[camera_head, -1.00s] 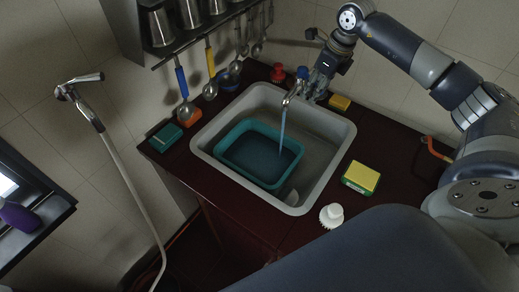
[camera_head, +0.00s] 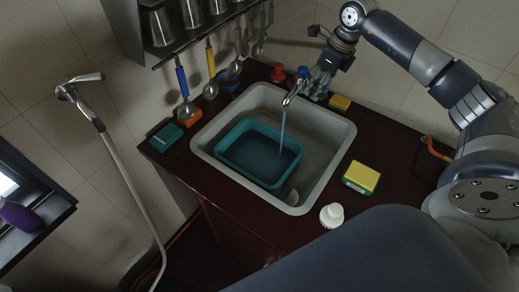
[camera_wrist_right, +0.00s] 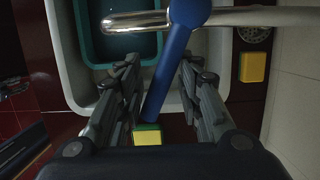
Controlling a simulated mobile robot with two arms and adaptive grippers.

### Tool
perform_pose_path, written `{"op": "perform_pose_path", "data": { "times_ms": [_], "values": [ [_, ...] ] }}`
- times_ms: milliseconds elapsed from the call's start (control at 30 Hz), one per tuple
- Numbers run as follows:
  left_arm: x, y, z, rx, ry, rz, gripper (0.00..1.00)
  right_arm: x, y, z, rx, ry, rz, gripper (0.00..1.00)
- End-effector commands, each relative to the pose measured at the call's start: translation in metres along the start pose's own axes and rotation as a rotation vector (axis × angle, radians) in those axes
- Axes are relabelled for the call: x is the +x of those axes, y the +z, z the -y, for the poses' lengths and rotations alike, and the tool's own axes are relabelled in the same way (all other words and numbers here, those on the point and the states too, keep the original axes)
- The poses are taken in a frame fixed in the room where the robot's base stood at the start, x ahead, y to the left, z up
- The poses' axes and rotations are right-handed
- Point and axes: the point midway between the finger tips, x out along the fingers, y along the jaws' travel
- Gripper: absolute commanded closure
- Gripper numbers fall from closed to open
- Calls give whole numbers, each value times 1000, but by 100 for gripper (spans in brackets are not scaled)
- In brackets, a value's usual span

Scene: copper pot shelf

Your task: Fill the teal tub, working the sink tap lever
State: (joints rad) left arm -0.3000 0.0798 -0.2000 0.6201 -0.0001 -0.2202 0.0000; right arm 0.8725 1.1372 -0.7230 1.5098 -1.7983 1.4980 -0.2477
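The teal tub (camera_head: 232,160) sits in the grey sink (camera_head: 318,178) with dark water in it. A thin stream (camera_head: 282,130) falls from the metal tap (camera_head: 292,92) into the tub. In the right wrist view the blue tap lever (camera_wrist_right: 175,62) slants down from the metal spout (camera_wrist_right: 135,22) between the fingers of my right gripper (camera_wrist_right: 158,75). The fingers are apart, with a gap on the left of the lever; I cannot tell whether the right finger touches it. In the head view the right gripper (camera_head: 317,86) is behind the tap. My left gripper is not in view.
A yellow-green sponge (camera_head: 361,178) and a white brush (camera_head: 331,215) lie right of the sink. A small yellow block (camera_head: 340,102) and red knob (camera_head: 278,72) are behind it. Utensils hang from the shelf at upper left; a hose sprayer (camera_head: 80,87) stands left.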

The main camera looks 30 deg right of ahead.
Motion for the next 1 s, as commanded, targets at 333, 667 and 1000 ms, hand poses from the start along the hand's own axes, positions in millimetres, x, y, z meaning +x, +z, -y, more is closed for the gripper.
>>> {"op": "perform_pose_path", "data": {
  "times_ms": [333, 667, 1000],
  "values": [
    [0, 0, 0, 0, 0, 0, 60, 1, 0, 14, -1, 1, 0, 70],
    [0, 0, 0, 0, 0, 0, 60, 1, 0, 17, 1, 0, -2, 70],
    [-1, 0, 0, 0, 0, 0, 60, 1, -1, 28, 0, 0, -2, 70]
  ]
}}
